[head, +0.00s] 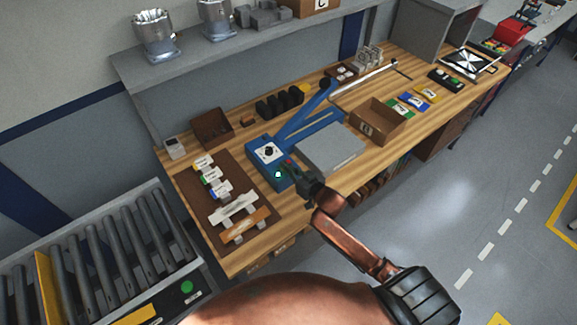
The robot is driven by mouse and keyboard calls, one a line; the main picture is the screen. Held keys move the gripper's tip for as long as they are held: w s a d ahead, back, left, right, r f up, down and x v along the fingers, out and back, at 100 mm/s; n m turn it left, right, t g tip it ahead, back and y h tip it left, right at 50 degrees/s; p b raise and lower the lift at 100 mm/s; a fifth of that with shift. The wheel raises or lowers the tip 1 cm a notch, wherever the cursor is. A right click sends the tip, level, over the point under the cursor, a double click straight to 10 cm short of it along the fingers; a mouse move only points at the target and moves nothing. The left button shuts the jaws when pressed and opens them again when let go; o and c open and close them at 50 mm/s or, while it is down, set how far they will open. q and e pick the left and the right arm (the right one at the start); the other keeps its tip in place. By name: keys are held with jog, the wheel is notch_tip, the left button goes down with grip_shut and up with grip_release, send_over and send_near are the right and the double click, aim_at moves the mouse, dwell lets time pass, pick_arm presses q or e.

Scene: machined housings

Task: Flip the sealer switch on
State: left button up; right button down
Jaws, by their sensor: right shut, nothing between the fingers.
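The blue sealer (257,142) stands on the wooden workbench, with a raised blue arm (304,109) and a white dial plate with a black knob on its top. A small green light (278,174) shows on its front face, and a bit of red shows just beside my right gripper. My right gripper (290,168) is shut and empty, its fingertips at the sealer's front right corner. The fingers cover part of that face, so the switch is hard to make out and I cannot tell contact. My left gripper is not in view.
A grey plate (330,148) lies right of the sealer, and an open cardboard box (378,122) stands beyond it. A brown mat (196,190) with labelled pieces lies to the left. A roller conveyor (110,255) is at lower left. The aisle floor at right is clear.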

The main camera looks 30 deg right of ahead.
aim_at(286, 174)
jog(key=r+p, duration=0.3)
jog(key=r, duration=0.1)
jog(key=shift+s+a, duration=0.25)
jog(key=shift+a, duration=0.05)
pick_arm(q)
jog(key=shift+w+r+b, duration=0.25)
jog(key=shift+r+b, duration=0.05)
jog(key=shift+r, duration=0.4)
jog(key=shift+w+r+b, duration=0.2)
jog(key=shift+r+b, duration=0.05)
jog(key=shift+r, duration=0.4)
pick_arm(e)
jog(key=v, duration=0.9)
jog(key=shift+s+a+f, duration=0.25)
jog(key=shift+s, duration=0.15)
